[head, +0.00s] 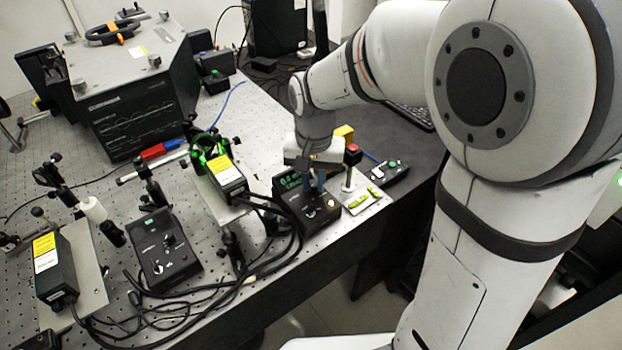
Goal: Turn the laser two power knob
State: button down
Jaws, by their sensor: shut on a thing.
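My gripper (314,186) points down over the right-hand black controller box (318,222), which has a green lit display (290,180). The jaws are shut at the upper part of its sloped panel, on what appears to be the laser two power knob; the fingers hide that knob. A small pale knob (331,203) shows on the same panel, to the right of and below the fingers. A similar black controller box (165,262) with its own knobs stands to the left, apart from the gripper. Labels are too small to read.
A laser head with a yellow label (226,172) stands just left of the gripper, another (50,262) at far left. Black cables (285,235) loop in front. A red-topped button post (352,155) and a switch strip (385,176) are close on the right.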

aim_at(314, 185)
jog(key=c, duration=1.3)
grip_release()
jog(key=shift+c, duration=0.2)
notch_tip(314, 185, up, 8)
jog(key=shift+f, duration=0.1)
jog(key=s+d+f+n+t, duration=0.2)
jog(key=s+d, duration=1)
jog(key=s, duration=0.1)
jog(key=shift+d+f+t, duration=0.2)
jog(key=shift+f+t, duration=0.05)
jog(key=shift+t, duration=0.05)
